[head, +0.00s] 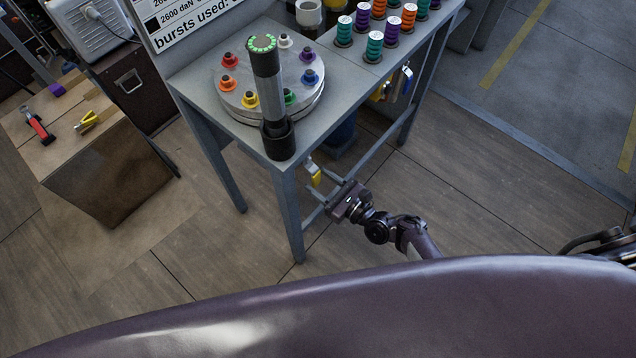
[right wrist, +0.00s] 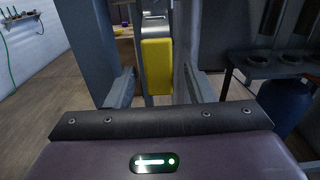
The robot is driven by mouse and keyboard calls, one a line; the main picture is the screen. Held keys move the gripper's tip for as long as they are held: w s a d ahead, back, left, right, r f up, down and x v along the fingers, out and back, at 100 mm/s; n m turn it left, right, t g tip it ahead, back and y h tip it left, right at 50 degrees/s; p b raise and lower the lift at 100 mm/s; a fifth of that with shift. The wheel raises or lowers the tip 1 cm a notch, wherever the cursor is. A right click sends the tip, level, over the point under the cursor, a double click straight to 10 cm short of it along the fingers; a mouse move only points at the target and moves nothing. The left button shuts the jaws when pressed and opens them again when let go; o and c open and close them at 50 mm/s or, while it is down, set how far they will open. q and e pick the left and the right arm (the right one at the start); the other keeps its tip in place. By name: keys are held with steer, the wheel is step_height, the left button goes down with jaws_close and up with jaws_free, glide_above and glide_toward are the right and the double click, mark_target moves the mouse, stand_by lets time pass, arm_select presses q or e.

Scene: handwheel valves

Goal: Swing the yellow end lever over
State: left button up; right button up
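The yellow end lever (head: 314,173) hangs below the front corner of the grey table, near its front leg. In the right wrist view the yellow lever (right wrist: 157,66) stands upright, in line with the gap between my two fingers. My right gripper (head: 322,189) is open and just in front of the lever. The fingers (right wrist: 160,88) show one on each side of it, with room on both sides. I cannot tell whether the lever is between the fingertips or just beyond them. My left gripper is not in view.
The grey table (head: 188,86) carries a round plate (head: 232,98) with coloured knobs, a dark upright cylinder (head: 270,90) and several spools (head: 375,45). A blue container (right wrist: 288,108) stands below. Another valve lever, blue (head: 407,76), hangs farther along.

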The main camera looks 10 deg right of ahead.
steer(key=shift+d, duration=0.1)
steer(key=shift+s+d+p, duration=0.35)
steer(key=shift+s, duration=0.2)
steer(key=p+v, duration=0.1)
steer(key=v, duration=0.3)
steer(key=shift+s+d, duration=0.25)
steer(key=shift+d, duration=0.05)
